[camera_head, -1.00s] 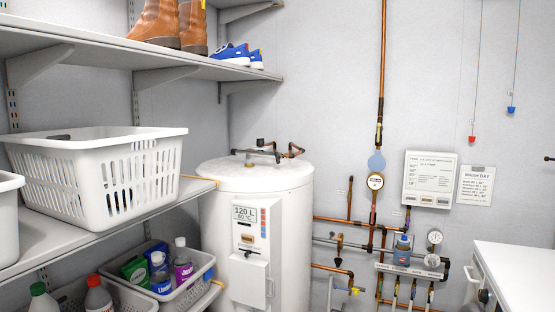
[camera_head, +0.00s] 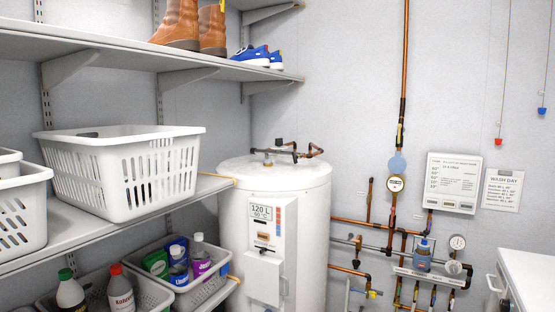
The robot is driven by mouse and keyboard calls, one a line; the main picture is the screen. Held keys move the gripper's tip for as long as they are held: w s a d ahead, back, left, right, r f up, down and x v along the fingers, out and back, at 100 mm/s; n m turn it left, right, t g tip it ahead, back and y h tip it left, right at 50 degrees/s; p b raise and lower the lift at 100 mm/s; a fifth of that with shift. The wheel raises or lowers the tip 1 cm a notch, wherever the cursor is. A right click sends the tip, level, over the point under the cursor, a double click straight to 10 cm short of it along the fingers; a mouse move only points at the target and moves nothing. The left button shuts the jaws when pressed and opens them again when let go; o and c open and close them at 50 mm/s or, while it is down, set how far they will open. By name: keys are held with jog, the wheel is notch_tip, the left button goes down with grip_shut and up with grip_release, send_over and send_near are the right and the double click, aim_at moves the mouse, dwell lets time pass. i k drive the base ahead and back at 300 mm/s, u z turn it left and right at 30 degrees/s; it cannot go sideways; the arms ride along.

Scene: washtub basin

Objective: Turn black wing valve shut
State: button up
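Several small dark fittings show on the pipework, but they are too small for me to tell which is the black wing valve or how it is set. One dark fitting (camera_head: 279,142) stands on the pipes above the white water heater (camera_head: 318,215). Another dark fitting (camera_head: 358,242) sits on the wall pipes right of the heater. A small yellow handle (camera_head: 374,293) shows low on these pipes. My gripper is not in view.
Shelves on the left hold a white laundry basket (camera_head: 115,197), boots (camera_head: 178,25), blue shoes (camera_head: 250,55) and bottles in baskets below. A round gauge (camera_head: 395,184) and a white panel (camera_head: 453,183) are on the back wall. A white cabinet (camera_head: 530,265) stands at right.

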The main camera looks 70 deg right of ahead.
aim_at(295, 157)
jog(key=z, duration=1)
